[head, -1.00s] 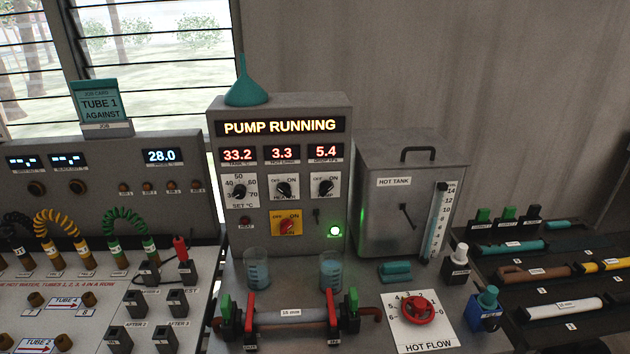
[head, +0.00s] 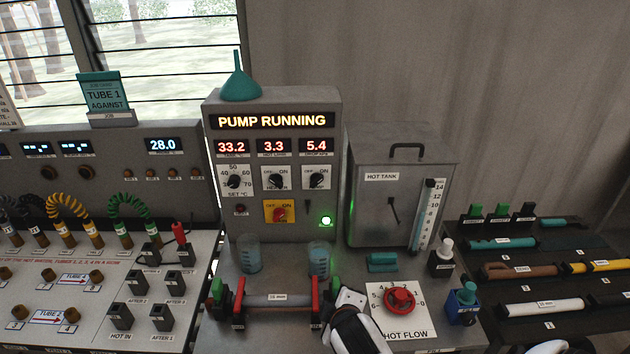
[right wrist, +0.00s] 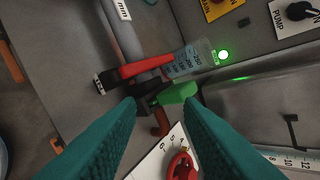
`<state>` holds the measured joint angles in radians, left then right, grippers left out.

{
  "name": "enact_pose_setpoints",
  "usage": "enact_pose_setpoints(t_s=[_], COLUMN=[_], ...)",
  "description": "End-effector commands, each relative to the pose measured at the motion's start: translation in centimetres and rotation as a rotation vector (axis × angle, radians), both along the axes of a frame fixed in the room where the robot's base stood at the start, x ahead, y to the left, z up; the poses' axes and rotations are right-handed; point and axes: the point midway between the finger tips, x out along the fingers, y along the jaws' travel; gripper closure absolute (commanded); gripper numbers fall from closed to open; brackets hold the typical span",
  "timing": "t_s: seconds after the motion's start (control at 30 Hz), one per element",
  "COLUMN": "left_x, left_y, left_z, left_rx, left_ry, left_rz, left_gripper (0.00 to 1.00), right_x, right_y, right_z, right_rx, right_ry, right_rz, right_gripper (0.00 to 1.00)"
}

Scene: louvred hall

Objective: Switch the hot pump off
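The pump control box (head: 330,233) has a display reading PUMP RUNNING. The black PUMP knob (head: 316,178) sits on a white OFF/ON plate at the right of its panel; its pointer is too small to read surely. In the right wrist view the PUMP knob (right wrist: 302,11) is at the top right corner. A green lamp (head: 326,220) is lit lower on the panel. My right gripper (head: 345,298) is low in front of the box, near the tube's right end and left of the flow valve. Its teal fingers (right wrist: 165,108) are apart with nothing held. My left gripper is out of view.
Two beakers (head: 249,257) stand before the box. A clamped tube (head: 277,300) with red and green handles lies in front. The hot tank (head: 385,215) and red HOT FLOW valve (head: 399,299) are to the right. A HEATER knob (head: 277,178) and a red-on-yellow switch (head: 280,213) are near the PUMP knob.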

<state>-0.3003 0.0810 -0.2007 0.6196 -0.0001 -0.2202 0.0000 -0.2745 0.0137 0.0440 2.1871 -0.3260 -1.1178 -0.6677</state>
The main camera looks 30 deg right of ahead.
Motion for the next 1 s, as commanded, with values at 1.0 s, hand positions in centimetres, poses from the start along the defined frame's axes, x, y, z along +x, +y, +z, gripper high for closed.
enact_pose_setpoints(t_s=[1.0], left_x=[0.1], left_y=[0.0], left_z=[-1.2], left_rx=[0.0], left_ry=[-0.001], left_rz=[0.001], left_gripper=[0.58], right_x=[20.6], right_y=[-8.8], right_z=[11.7], right_rx=[-1.338], right_ry=[0.036], right_rz=[0.351], right_gripper=[0.66])
